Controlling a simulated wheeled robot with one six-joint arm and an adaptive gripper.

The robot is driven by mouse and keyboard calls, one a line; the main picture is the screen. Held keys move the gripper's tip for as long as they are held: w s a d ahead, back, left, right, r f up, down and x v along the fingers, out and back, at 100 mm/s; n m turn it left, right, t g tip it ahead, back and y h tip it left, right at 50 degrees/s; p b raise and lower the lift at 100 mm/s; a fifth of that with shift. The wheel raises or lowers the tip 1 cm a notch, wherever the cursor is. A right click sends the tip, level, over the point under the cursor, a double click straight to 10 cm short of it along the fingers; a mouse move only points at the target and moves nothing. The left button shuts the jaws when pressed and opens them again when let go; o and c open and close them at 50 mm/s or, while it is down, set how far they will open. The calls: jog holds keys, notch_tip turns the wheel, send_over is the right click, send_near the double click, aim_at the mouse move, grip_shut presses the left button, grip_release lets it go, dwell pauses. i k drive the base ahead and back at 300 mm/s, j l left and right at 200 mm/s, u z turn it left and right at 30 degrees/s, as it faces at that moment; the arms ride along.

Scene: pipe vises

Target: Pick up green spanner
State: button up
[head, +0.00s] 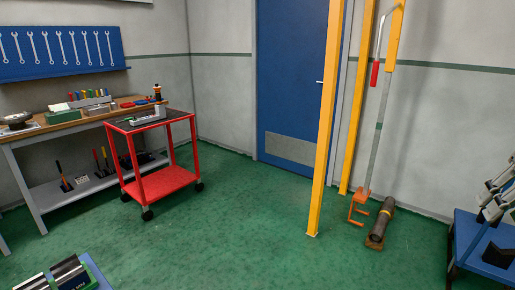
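I cannot make out a green spanner in the head view. Several silver-grey spanners hang in a row on the blue wall board (62,69) at the upper left; none of them looks green. Small items on the workbench (72,126) and on the red cart (158,183) are too small to tell apart. My gripper is not in view.
A green box (63,116) sits on the workbench. A dark pipe (381,220) lies by the right wall. A blue stand (470,240) is at right. The green floor between is clear.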

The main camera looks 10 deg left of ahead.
aim_at(128, 119)
jog(key=i+l+u, duration=0.1)
jog(key=i, duration=0.4)
jog(key=i+l+u, duration=0.1)
jog(key=i, duration=0.35)
jog(key=i+l+u, duration=0.1)
jog(key=i, duration=0.35)
jog(key=i+l+u, duration=0.1)
jog(key=i+l, duration=0.15)
jog(key=i, duration=0.25)
jog(key=i+j+u, duration=0.2)
jog(key=i+u, duration=0.75)
jog(key=i, duration=0.15)
jog(key=i+l+u, duration=0.25)
jog(key=i+u, duration=0.2)
jog(key=i+l+u, duration=0.1)
jog(key=i+u, duration=0.15)
jog(key=i, duration=0.6)
jog(key=i+j, duration=0.15)
jog(key=i, duration=0.35)
jog(key=i+j, duration=0.2)
jog(key=i, duration=0.25)
jog(key=i+j, duration=0.15)
jog(key=i, duration=0.35)
jog(key=i+j, duration=0.15)
jog(key=i, duration=0.3)
